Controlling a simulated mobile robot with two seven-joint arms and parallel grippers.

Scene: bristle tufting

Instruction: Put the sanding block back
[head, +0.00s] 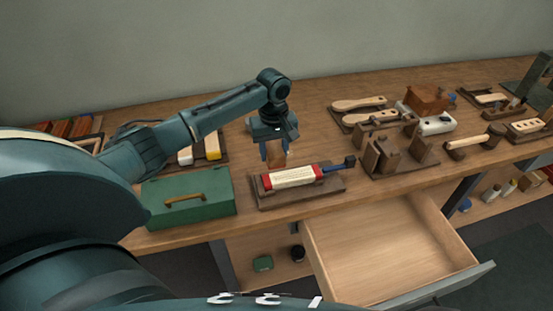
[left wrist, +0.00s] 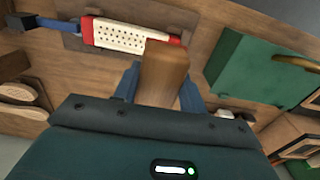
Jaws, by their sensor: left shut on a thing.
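The sanding block, a brown wood-coloured block, is between the fingers of my left gripper (head: 274,152). It fills the space between the blue fingers in the left wrist view (left wrist: 163,72). My left gripper is shut on it and holds it above the bench, just behind a perforated cream piece (head: 293,176) with red ends and a blue handle. That piece lies on a dark wooden board (head: 268,201) and also shows in the left wrist view (left wrist: 120,36). My right gripper is not in view.
A green box (head: 190,211) with a handle stands left of the board. Dark wooden blocks (head: 382,160) stand to the right. An open, empty drawer (head: 385,245) juts out below the front edge. Bare bench top (head: 300,122) shows behind.

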